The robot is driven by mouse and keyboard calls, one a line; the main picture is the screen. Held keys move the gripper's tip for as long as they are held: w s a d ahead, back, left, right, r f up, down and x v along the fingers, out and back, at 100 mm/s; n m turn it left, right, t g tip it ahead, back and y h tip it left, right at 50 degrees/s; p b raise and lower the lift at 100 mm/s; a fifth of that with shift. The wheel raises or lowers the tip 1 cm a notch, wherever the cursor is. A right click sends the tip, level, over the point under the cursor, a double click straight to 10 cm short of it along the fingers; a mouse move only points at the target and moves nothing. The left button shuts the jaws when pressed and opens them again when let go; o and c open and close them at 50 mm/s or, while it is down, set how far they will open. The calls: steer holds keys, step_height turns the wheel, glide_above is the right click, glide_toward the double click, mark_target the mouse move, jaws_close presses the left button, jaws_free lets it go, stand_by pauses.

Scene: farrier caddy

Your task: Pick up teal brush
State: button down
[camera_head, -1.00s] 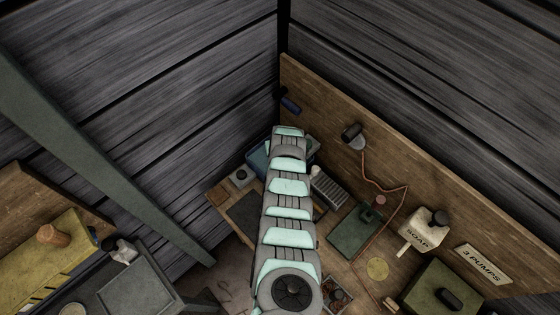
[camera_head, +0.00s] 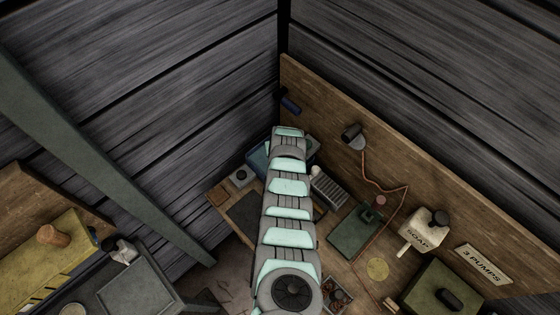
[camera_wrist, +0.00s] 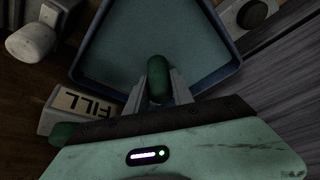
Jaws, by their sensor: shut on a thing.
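In the wrist view my gripper (camera_wrist: 163,94) is shut on a dark green, rounded piece (camera_wrist: 158,70), which sticks up between the two grey fingers. This appears to be the handle of the teal brush; the rest of the brush cannot be made out clearly. The piece shows against the floor of a blue-rimmed tray (camera_wrist: 219,83). In the head view my arm hides the gripper and the brush, and only part of the blue tray (camera_head: 258,161) shows beside the arm.
A FILL label block (camera_wrist: 80,103) and a pale rounded object (camera_wrist: 32,42) lie left of the tray. A round dark knob (camera_wrist: 252,13) is at upper right. The head view shows a soap bottle (camera_head: 421,232), a green box (camera_head: 440,287) and a wooden back wall (camera_head: 400,170).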

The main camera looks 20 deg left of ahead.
steer(key=shift+r, duration=0.2)
stand_by(0.5)
steer(key=shift+r, duration=0.5)
step_height(320, 180, up, 19)
steer(key=b, duration=0.2)
steer(key=shift+f, duration=0.15)
steer(key=c, duration=1.7)
jaws_free()
jaws_close()
